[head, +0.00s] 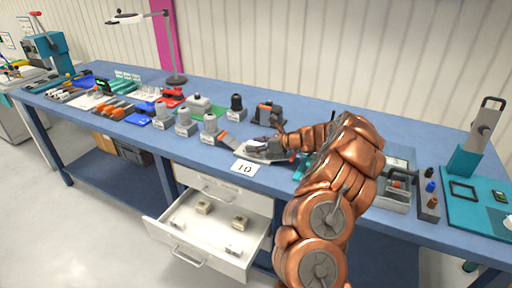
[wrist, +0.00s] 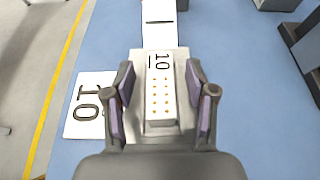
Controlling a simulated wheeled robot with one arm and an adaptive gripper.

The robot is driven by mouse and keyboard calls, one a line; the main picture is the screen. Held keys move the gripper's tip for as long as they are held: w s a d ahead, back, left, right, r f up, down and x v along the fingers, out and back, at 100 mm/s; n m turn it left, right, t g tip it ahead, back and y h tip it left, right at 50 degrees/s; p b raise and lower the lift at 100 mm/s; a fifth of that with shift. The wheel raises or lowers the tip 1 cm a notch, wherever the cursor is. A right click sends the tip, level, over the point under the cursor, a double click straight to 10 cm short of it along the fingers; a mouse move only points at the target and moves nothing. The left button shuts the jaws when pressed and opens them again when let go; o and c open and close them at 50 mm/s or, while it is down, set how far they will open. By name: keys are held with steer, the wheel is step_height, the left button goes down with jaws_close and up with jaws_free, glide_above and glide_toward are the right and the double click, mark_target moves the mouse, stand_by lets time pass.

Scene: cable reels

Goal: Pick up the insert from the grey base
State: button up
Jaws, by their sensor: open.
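The insert (wrist: 160,112) is a pale block with rows of small gold contacts on top, in the middle of the wrist view. In the head view my gripper (head: 276,143) is over the grey base (head: 268,156) near the bench's front edge. The insert is small and partly hidden there.
A white card marked 10 (wrist: 86,104) lies left of the base. The blue bench (head: 335,122) holds several reels and tools to the left and a teal press (head: 470,155) to the right. An open drawer (head: 210,225) with several small blocks juts out below.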

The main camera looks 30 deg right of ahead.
jaws_close()
stand_by(0.4)
